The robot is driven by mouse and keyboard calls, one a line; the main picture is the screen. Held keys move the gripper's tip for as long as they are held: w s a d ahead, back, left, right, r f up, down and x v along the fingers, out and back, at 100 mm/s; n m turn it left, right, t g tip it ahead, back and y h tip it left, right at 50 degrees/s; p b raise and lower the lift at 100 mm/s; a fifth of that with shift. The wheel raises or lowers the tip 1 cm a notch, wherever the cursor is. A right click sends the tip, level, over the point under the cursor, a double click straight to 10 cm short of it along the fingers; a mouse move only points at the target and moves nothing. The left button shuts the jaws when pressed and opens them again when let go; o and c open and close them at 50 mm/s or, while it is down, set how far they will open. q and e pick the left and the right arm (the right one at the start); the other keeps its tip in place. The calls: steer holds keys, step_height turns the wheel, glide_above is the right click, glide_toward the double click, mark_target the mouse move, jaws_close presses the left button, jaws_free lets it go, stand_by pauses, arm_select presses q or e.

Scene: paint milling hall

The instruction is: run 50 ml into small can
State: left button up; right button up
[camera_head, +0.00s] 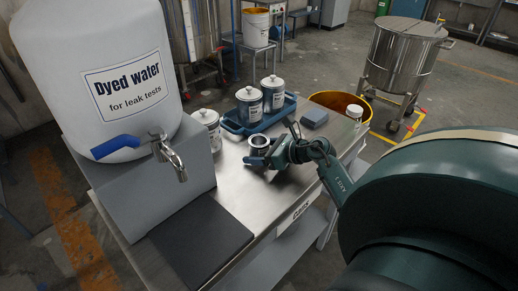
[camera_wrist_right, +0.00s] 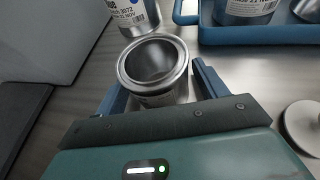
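A small open metal can (camera_head: 259,141) stands on the steel bench and looks empty inside. My right gripper (camera_head: 263,156) is low at the bench beside it. In the right wrist view the can (camera_wrist_right: 153,62) sits between the two blue fingers (camera_wrist_right: 160,84), with a narrow gap at the left finger, so the gripper looks open around it. The white dyed-water container (camera_head: 100,55) stands on a grey block at the left. Its metal tap (camera_head: 168,155) has a blue lever (camera_head: 115,147) pointing left, and no stream shows. My left gripper is not in view.
A dark mat (camera_head: 200,240) lies below the tap. A blue tray (camera_head: 237,127) with lidded cans stands behind the small can, and another lidded can (camera_head: 207,122) is to its left. A round metal disc (camera_wrist_right: 303,127) lies right of my gripper. The bench between can and mat is clear.

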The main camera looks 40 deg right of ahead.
steer(key=c, duration=0.9)
step_height(320, 180, up, 10)
steer(key=shift+r, duration=0.1)
